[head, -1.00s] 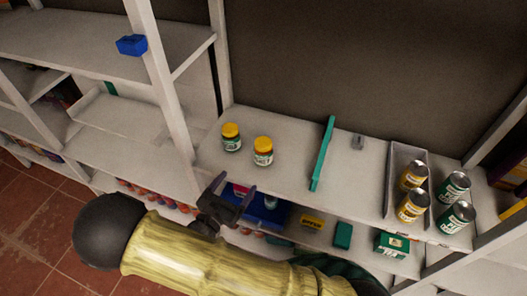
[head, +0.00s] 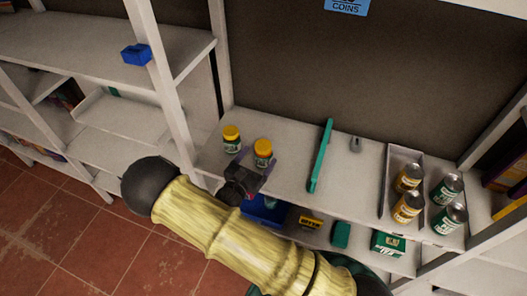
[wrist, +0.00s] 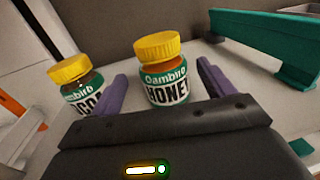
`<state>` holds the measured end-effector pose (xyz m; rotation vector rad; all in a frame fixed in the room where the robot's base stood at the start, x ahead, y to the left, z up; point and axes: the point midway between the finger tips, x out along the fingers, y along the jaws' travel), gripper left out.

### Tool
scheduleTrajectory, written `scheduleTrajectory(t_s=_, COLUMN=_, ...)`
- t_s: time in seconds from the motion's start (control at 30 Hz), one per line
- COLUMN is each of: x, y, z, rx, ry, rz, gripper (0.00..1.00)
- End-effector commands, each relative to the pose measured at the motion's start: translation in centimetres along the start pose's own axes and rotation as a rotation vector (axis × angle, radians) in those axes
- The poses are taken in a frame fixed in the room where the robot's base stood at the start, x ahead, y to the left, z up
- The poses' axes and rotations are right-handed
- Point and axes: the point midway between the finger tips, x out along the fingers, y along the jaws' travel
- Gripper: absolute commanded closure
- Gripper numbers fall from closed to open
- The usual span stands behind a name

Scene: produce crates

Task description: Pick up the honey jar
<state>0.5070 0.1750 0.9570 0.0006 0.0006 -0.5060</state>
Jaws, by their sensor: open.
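The honey jar (wrist: 164,80) has a yellow lid and a green and white label reading HONEY. It stands upright on the white shelf, and in the head view its yellow lid (head: 263,148) shows above my gripper. My gripper (head: 252,176) is open, with its purple fingers (wrist: 160,88) on either side of the honey jar in the wrist view. I cannot tell whether they touch it. In the head view my gripper hides the jar's lower part.
A similar yellow-lidded jar (wrist: 77,86) stands close on the left, also in the head view (head: 231,139). A teal divider (head: 320,156) is to the right. Further right, several cans (head: 408,177) stand in and beside a grey tray (head: 386,206).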

Motion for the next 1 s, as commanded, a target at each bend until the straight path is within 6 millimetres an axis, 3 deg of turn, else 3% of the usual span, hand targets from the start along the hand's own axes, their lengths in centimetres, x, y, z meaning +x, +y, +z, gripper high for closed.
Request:
scheduleTrajectory(t_s=0.37, x=0.4, y=0.0, z=0.0, rx=0.000, ry=0.000, rz=-0.001, gripper=0.19)
scheduleTrajectory(t_s=0.73, x=4.9, y=-0.4, z=-0.5, rx=0.000, ry=-0.001, rz=-0.003, gripper=0.19)
scheduleTrajectory(t_s=1.0, x=5.4, y=-0.2, z=-0.7, rx=0.000, ry=0.000, rz=0.004, gripper=0.19)
